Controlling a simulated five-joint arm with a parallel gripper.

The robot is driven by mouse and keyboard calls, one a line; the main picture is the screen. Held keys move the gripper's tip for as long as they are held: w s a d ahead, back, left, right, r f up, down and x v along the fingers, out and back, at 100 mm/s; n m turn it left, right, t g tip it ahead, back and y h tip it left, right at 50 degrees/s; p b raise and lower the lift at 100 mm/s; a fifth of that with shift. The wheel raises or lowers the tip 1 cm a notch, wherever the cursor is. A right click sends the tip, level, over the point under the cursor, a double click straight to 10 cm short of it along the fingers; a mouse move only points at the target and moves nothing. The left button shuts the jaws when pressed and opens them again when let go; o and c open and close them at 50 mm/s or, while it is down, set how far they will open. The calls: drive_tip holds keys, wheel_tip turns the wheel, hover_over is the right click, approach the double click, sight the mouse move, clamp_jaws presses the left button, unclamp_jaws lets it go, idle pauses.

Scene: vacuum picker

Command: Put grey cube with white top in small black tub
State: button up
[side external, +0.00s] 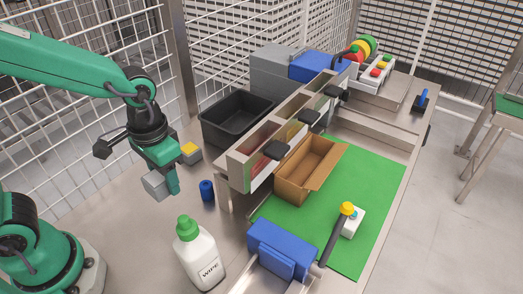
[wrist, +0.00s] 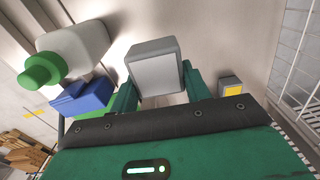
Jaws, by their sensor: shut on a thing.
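My gripper (side external: 163,185) is shut on a grey cube (side external: 153,184) at the left of the metal table. The wrist view shows this cube (wrist: 155,68) between the two green fingers, with a pale face framed by grey sides. The side view does not clearly show whether the cube clears the table. The black tub (side external: 206,136) is open-topped, looks empty and stands to the right of and behind my gripper. The tub does not show in the wrist view.
A grey cube with a yellow top (side external: 190,153) sits between my gripper and the tub. A blue cylinder (side external: 207,191) and a white bottle with a green cap (side external: 200,255) stand nearby. A metal bin rack (side external: 240,172) borders the tub's right side. Wire fencing runs behind.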

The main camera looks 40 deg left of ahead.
wheel_tip(320, 180, up, 2)
drive_tip(key=w+a+r, duration=0.2)
drive_tip(key=w+r, duration=0.1)
drive_tip(key=w, duration=1.4)
drive_tip(key=w+a+f+n, duration=0.1)
drive_tip(key=w+a+f, duration=0.1)
drive_tip(key=w+a, duration=0.35)
drive_tip(key=w+a+f, duration=0.2)
drive_tip(key=w+a, duration=0.1)
drive_tip(key=w, duration=0.6)
drive_tip(key=shift+w+d+f, duration=0.1)
drive_tip(key=shift+f, duration=2.15)
drive_tip(key=shift+f, duration=0.1)
drive_tip(key=shift+f, duration=4.9)
drive_tip(key=shift+f, duration=0.15)
